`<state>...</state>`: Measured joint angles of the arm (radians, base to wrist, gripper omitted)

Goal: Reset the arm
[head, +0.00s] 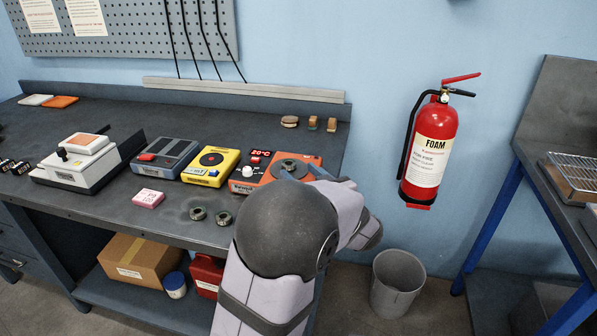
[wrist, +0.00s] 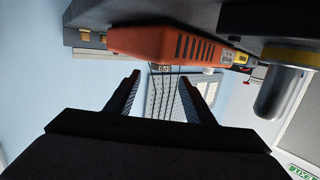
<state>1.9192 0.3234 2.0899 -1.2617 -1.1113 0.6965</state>
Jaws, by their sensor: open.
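My arm (head: 285,225) reaches up from the bottom of the head view to the right end of the bench, over its front edge. Its far end lies beside the orange hot plate device (head: 267,182), which has a red display and a dark round plate. The arm hides part of that device, and my gripper is mostly hidden there. In the wrist view my gripper (wrist: 159,77) shows two dark fingers standing apart, with nothing between them. The orange device (wrist: 170,45) appears above the fingers in that view, apart from them.
On the bench (head: 110,205) stand a yellow device (head: 210,168), a grey device (head: 165,160), a white press (head: 80,165), a pink box (head: 148,198) and two small dark rings (head: 210,215). A fire extinguisher (head: 430,150) hangs at right above a bin (head: 397,285).

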